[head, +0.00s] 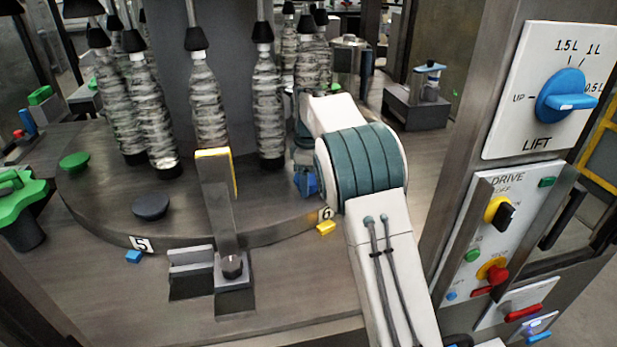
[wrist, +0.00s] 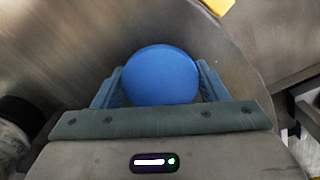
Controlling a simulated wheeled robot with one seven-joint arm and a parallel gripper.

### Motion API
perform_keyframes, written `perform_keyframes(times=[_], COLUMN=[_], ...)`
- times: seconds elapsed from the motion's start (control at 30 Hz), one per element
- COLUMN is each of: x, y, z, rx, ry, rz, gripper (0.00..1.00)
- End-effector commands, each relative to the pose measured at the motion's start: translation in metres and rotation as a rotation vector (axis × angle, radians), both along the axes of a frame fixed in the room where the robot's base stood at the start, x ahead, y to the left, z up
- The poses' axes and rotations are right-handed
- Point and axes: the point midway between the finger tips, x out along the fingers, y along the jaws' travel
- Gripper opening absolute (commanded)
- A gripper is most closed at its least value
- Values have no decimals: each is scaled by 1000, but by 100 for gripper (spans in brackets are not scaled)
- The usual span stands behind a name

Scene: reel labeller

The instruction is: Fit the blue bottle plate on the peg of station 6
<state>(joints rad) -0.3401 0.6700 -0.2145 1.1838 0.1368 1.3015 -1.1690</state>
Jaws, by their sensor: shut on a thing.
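The blue bottle plate (wrist: 161,75) is a round disc held between the two fingers of my gripper (wrist: 160,88) in the wrist view. In the head view the blue of the plate (head: 307,182) shows low at my gripper (head: 304,172), over the rim of the round table near the "6" label (head: 326,214). My arm hides part of the gripper there. The peg of station 6 is not visible in either view. I cannot tell whether the plate touches the table or a peg.
Bottles (head: 268,110) hang above the round table (head: 230,228), close left of my gripper. A dark plate (head: 151,206) sits near label "5" (head: 142,243), a green plate (head: 75,161) farther left. A yellow block (head: 326,228) lies by label "6". A control post (head: 500,200) stands right.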

Motion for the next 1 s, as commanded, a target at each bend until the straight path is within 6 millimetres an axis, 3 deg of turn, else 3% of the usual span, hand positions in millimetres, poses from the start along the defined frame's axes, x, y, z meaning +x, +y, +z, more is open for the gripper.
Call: perform_keyframes(times=[0.13, 0.17, 0.23, 0.53, 0.67, 1.0], x=[0, 0, 0, 0, 1, 1], y=[0, 0, 0, 0, 0, 0], z=[0, 0, 0, 2, 12, 86], rx=[0, 0, 0, 1, 1, 1], ry=[-1, 0, -1, -1, -3, -5], rz=[0, 0, 0, 0, 0, 1], gripper=[43, 75, 92, 92, 92, 92])
